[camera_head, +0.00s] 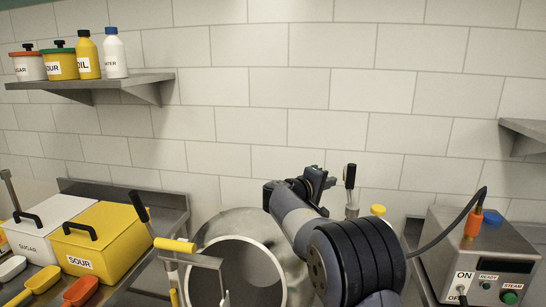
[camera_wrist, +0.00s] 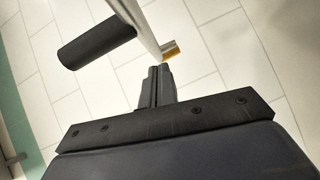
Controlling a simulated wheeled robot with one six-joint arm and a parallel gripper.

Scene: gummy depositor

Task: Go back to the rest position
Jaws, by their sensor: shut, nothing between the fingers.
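My gripper (camera_head: 322,180) is shut and empty, at the end of my raised arm in the middle right of the head view. In the wrist view the closed fingers (camera_wrist: 157,84) point up. A metal lever with a black handle (camera_wrist: 96,42) shows just past the fingertips in the wrist view. I cannot tell whether the fingers touch it. In the head view a black-handled lever (camera_head: 350,178) stands right beside my gripper. My arm hides part of the machine behind it.
A large steel pot (camera_head: 237,222) stands left of my arm. A lever with a yellow sleeve (camera_head: 175,244) rises before it. White sugar (camera_head: 38,240) and yellow sour (camera_head: 97,262) bins stand left. A steam control box (camera_head: 480,255) with a cable is right. Shelves (camera_head: 110,81) hang above left.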

